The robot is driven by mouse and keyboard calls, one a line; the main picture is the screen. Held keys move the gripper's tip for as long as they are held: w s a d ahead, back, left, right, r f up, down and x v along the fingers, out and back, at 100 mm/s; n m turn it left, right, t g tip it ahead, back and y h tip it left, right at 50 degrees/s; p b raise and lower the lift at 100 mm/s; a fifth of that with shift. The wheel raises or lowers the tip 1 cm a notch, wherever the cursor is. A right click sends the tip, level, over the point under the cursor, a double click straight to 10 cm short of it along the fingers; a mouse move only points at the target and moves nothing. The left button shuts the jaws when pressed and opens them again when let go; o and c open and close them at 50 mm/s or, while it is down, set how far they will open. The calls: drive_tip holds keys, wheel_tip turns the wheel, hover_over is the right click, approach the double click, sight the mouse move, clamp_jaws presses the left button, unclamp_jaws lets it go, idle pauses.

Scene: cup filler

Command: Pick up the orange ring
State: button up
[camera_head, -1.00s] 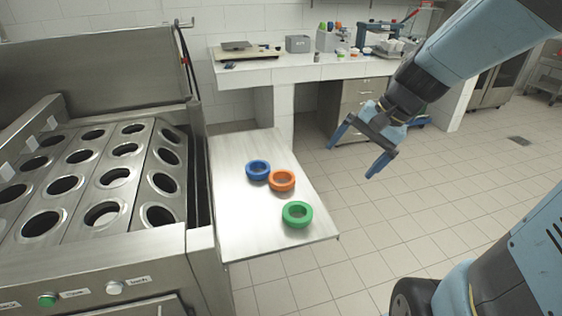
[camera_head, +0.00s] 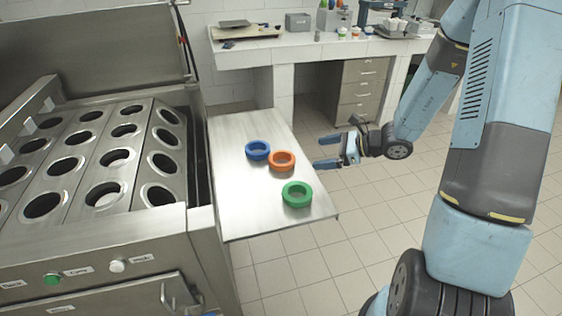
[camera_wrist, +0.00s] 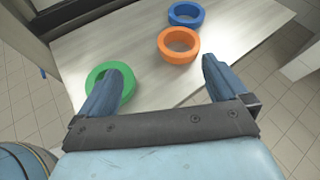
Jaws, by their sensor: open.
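The orange ring (camera_head: 281,161) lies flat on the steel side shelf (camera_head: 235,205), between the blue ring (camera_head: 257,150) and the green ring (camera_head: 297,194). The orange ring sits close beside the blue one. My gripper (camera_head: 323,152) is open and empty, to the right of the orange ring and off the shelf's right edge in the head view. In the wrist view the orange ring (camera_wrist: 178,44) lies ahead of the open fingers (camera_wrist: 162,75). The left finger there covers part of the green ring (camera_wrist: 103,72).
The steel cup filler (camera_head: 100,160) with several round openings stands left of the shelf. A white counter (camera_head: 290,48) with small items and a drawer cabinet (camera_head: 357,95) is behind. Tiled floor (camera_head: 345,225) is open right of the shelf.

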drive_tip(key=w+a+f+m, duration=0.1)
drive_tip(key=a+f, duration=0.1)
drive_tip(key=w+a+f+m+t, duration=0.1)
drive_tip(key=w+a+f, duration=0.1)
drive_tip(key=w+a+f+m, duration=0.1)
drive_tip(key=w+a+f, duration=0.1)
drive_tip(key=f, duration=0.1)
drive_tip(key=shift+w+a+f+t, duration=0.1)
drive_tip(key=shift+w+t, duration=0.1)
drive_tip(key=shift+t, duration=0.1)
drive_tip(key=shift+r+x, duration=0.15)
drive_tip(key=shift+x, duration=1.15)
drive_tip(key=shift+r+x, duration=0.15)
drive_tip(key=shift+x, duration=1.15)
drive_tip(key=shift+w+a, duration=0.1)
drive_tip(key=c, duration=0.7)
